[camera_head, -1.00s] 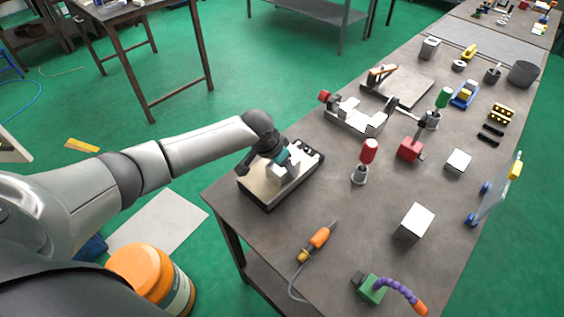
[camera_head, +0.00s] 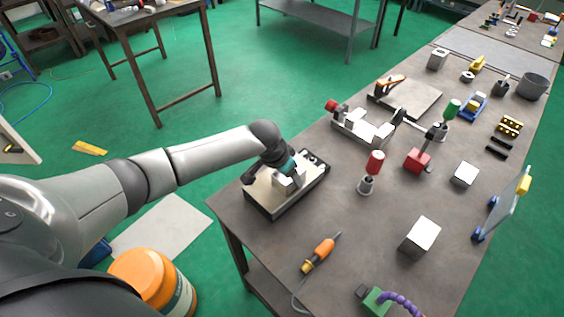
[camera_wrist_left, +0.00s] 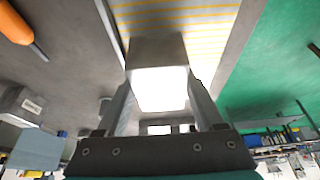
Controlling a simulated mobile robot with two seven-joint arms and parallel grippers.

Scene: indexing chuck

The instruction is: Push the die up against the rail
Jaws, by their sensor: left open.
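A pale metal block, which I take to be the die (camera_head: 289,181), stands on a light board with a dark base (camera_head: 262,201) at the table's near left edge. My left gripper (camera_head: 284,171) reaches down over it. In the left wrist view the die (camera_wrist_left: 158,82) sits between the two spread fingers of my left gripper (camera_wrist_left: 163,108); I cannot tell whether they touch it. Yellow stripes show on the board beyond the die. A dark strip with black knobs (camera_head: 315,160), possibly the rail, runs along the board's far right side. My right gripper is out of view.
A pale cube (camera_head: 420,236) stands farther right, with bare tabletop between.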

